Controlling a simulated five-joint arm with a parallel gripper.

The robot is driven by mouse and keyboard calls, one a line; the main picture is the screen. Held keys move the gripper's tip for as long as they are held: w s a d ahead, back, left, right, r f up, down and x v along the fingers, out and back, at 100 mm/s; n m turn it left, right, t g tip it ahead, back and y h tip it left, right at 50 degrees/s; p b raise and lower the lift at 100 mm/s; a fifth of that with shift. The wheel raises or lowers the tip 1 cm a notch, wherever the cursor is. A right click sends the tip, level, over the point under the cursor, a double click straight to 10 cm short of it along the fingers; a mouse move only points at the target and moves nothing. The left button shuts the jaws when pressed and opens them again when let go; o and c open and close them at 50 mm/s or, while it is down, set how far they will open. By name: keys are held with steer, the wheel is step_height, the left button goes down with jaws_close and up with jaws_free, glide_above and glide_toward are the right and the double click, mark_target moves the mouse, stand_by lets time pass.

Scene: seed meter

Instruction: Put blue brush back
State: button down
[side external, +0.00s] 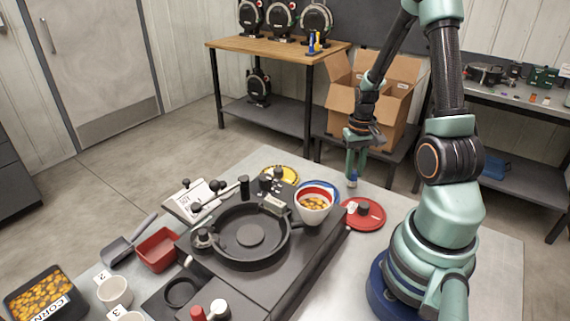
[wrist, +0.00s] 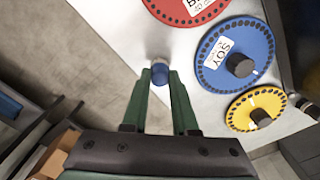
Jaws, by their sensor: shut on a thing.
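My gripper (side external: 354,166) is above the far right part of the grey work table, pointing down. It is shut on the blue brush (side external: 352,182), a short blue piece with a pale part at its tip. In the wrist view the brush (wrist: 160,73) sits between the tips of my green fingers (wrist: 160,80), over bare table. The fingers hide part of it. I cannot tell whether its lower end touches the table.
Red (side external: 372,217), blue (wrist: 247,42) and yellow (wrist: 258,108) discs lie near the brush. A seed cup (side external: 314,211) stands on the black seed meter (side external: 250,285). An open cardboard box (side external: 345,99) stands behind.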

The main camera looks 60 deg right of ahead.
mark_target(354, 172)
steer(key=shift+f, duration=0.15)
steer(key=c, duration=0.7)
jaws_free()
step_height(354, 172, up, 12)
steer(key=w+a+r+n+t, duration=0.1)
steer(key=a+r+n+t, duration=0.1)
steer(key=a, duration=0.6)
steer(key=w+a+r+n+t, duration=0.1)
steer(key=w+a+r+n, duration=0.1)
steer(key=a+r, duration=0.3)
steer(key=w+a+r+n+t, duration=0.1)
steer(key=a+r+n+t, duration=0.1)
steer(key=a, duration=0.9)
steer(key=shift+w+a+r+n+t, duration=0.2)
steer(key=shift+r+n, duration=0.15)
steer(key=shift+n, duration=0.3)
steer(key=shift+w+a+r+n+t, duration=0.1)
steer(key=shift+a+r+n, duration=0.15)
steer(key=shift+n, duration=0.4)
